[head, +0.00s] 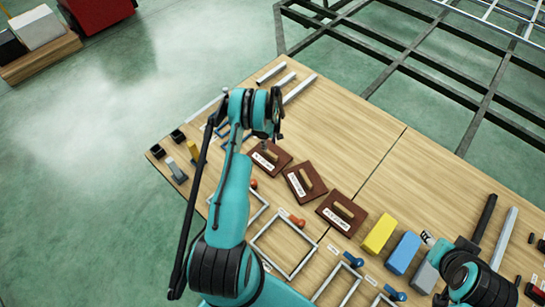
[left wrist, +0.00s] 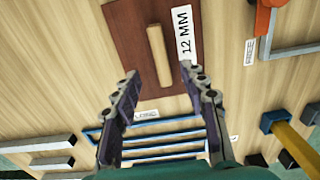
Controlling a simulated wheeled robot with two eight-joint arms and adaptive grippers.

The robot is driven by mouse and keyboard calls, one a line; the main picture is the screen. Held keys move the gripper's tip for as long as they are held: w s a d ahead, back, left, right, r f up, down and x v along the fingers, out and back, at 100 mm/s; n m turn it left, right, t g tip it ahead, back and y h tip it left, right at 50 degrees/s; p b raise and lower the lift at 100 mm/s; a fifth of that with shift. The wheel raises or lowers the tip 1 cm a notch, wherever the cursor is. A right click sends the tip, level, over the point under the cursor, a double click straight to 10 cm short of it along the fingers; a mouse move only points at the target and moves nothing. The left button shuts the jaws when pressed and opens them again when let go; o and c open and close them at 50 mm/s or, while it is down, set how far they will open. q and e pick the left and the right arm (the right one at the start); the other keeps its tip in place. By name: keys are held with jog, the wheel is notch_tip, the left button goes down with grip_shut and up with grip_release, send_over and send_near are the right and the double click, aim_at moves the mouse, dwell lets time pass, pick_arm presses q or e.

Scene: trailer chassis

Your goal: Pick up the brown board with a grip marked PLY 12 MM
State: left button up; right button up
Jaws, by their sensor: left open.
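The brown board marked 12 MM (left wrist: 130,30) lies flat on the table, at the top of the left wrist view. Its light wooden grip (left wrist: 158,55) stands up along its middle, beside the white label; the label's top is cut off. In the head view it appears to be the leftmost brown board (head: 284,156), partly behind my left gripper (head: 273,135); its label is too small to read. In the left wrist view my left gripper (left wrist: 158,75) is open and empty, its fingers on either side of the grip's near end, apart from it. My right arm shows at lower right; its fingers are unclear.
Two similar brown boards, a middle one (head: 298,176) and a right one (head: 334,218), lie beside it. Blue bars (left wrist: 155,140) lie near it. Grey frames (head: 285,262), yellow (head: 379,234) and blue (head: 403,253) blocks lie nearer. The table's far middle is clear.

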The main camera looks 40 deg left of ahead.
aim_at(269, 152)
pick_arm(q)
notch_tip(269, 152, down, 7)
jog(key=b, duration=0.3)
jog(key=shift+r, duration=0.15)
jog(key=shift+c, duration=0.4)
grip_shut()
